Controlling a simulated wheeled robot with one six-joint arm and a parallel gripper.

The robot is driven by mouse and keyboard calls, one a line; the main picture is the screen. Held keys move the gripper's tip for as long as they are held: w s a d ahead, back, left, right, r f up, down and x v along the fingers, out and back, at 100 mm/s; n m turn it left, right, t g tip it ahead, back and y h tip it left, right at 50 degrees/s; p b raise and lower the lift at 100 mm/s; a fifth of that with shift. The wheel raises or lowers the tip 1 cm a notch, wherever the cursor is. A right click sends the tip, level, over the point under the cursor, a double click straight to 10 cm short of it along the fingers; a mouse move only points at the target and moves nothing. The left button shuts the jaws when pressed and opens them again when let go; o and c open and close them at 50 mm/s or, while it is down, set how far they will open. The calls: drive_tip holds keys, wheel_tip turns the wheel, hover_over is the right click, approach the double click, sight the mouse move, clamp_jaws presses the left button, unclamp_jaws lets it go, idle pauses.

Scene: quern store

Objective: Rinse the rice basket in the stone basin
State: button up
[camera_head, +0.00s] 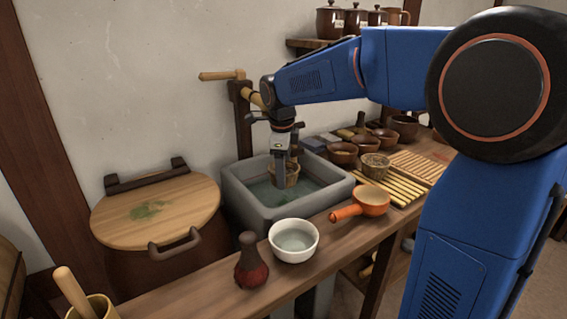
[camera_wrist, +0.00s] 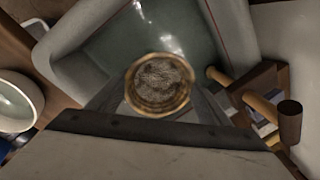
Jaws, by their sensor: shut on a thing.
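My gripper (camera_head: 281,168) points down into the grey stone basin (camera_head: 236,196) and is shut on a small round basket (camera_head: 291,177). In the head view the basket is partly hidden behind my fingers, inside the basin's walls. The wrist view shows the basket (camera_wrist: 158,84) from above, between my fingers, with a woven rim and pale grainy contents. Greenish water (camera_head: 266,196) lies in the basin below it. I cannot tell whether the basket touches the water.
A white bowl (camera_head: 293,240), a dark red bottle (camera_head: 251,262) and an orange-handled pan (camera_head: 370,201) stand on the front ledge. A wooden spout (camera_head: 252,96) rises behind the basin. A round wooden lid (camera_head: 155,211) is at left. Bowls (camera_head: 342,153) stand at right.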

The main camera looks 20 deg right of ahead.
drive_tip(key=shift+f, duration=5.05)
drive_tip(key=shift+r, duration=0.15)
drive_tip(key=shift+r, duration=7.85)
